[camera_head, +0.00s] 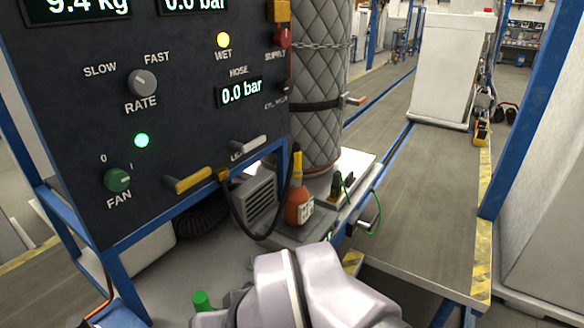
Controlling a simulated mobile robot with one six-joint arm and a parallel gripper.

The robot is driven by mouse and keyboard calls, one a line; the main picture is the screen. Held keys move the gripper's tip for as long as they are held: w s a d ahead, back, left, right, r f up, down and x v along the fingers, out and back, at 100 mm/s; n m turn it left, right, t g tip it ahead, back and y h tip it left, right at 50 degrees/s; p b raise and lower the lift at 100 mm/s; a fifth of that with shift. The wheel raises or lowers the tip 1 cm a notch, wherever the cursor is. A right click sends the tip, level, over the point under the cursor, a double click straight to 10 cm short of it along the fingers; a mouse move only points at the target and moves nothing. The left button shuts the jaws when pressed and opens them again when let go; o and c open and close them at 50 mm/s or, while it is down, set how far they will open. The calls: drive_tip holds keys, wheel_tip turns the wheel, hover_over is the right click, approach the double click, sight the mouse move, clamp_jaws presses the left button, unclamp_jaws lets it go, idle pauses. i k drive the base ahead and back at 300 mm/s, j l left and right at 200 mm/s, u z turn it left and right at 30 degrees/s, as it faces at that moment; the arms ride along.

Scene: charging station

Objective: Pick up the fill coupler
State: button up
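I cannot pick out the fill coupler with certainty. A black hose (237,212) leaves the lower edge of the dark control panel (190,95), hangs in a loop and rises behind an orange bottle with a yellow top (298,205). Whether a coupler sits at either hose end is too small to tell. A small green-capped part (201,302) shows at the bottom left of my pale arm, partly cut off. My arm's rounded links fill the bottom centre and hide what lies below. My gripper itself is not visible.
A quilted cylinder (318,80) with a chain and strap stands right of the panel. A yellow lever (190,180) and a white lever (248,144) stick out from the panel. A blue post (535,100) stands at right.

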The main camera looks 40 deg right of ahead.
sight(297, 179)
drive_tip(key=i+l, duration=0.75)
drive_tip(key=l, duration=0.3)
